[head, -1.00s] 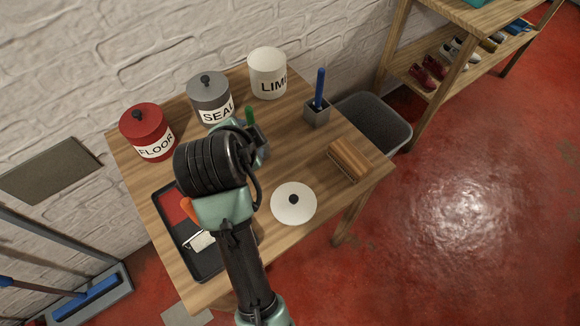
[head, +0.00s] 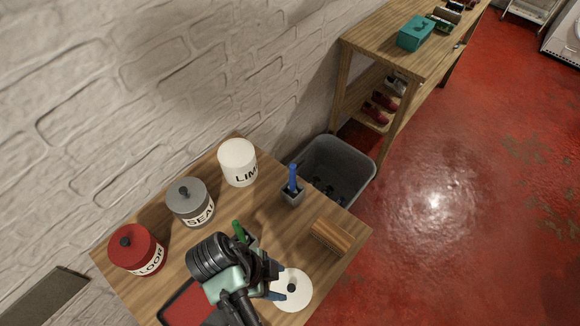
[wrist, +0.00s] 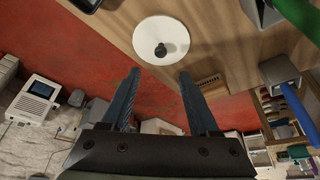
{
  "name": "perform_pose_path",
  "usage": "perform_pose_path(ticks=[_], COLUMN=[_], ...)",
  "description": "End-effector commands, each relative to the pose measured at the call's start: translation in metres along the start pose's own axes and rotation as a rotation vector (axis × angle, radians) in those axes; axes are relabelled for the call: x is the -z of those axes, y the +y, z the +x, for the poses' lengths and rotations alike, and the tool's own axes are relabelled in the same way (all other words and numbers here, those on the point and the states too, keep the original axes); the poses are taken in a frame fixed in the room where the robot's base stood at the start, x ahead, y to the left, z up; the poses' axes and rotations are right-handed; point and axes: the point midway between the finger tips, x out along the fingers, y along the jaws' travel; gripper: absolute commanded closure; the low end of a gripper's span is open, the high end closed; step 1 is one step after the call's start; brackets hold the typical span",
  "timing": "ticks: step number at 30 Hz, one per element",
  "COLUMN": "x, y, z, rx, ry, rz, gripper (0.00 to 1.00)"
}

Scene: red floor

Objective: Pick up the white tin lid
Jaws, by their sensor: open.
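The white tin lid (head: 299,290) is a round disc with a dark knob, lying flat on the wooden table (head: 208,240) near its front edge. In the wrist view the lid (wrist: 161,42) lies beyond the fingertips, roughly between their lines. My gripper (head: 284,283) is beside the lid at its left, and a finger overlaps part of the lid in the head view. In the wrist view both fingers of my gripper (wrist: 160,74) are apart with nothing between them. A white tin marked LIM (head: 238,163) stands without a lid knob at the back of the table.
A grey tin (head: 189,203) and a red tin (head: 136,250) stand along the wall side. A pen pot (head: 292,197) and a wooden block or brush (head: 332,237) are near the lid. A tray (head: 185,305) lies at the left. A grey bin (head: 350,160) stands beyond the table.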

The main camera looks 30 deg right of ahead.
Motion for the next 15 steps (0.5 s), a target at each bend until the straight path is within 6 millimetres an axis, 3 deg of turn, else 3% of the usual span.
perform_pose_path(ticks=[15], x=[-0.006], y=[0.002], z=[0.057], rx=[-0.001], ry=[0.000], rz=[-0.002], gripper=[0.39])
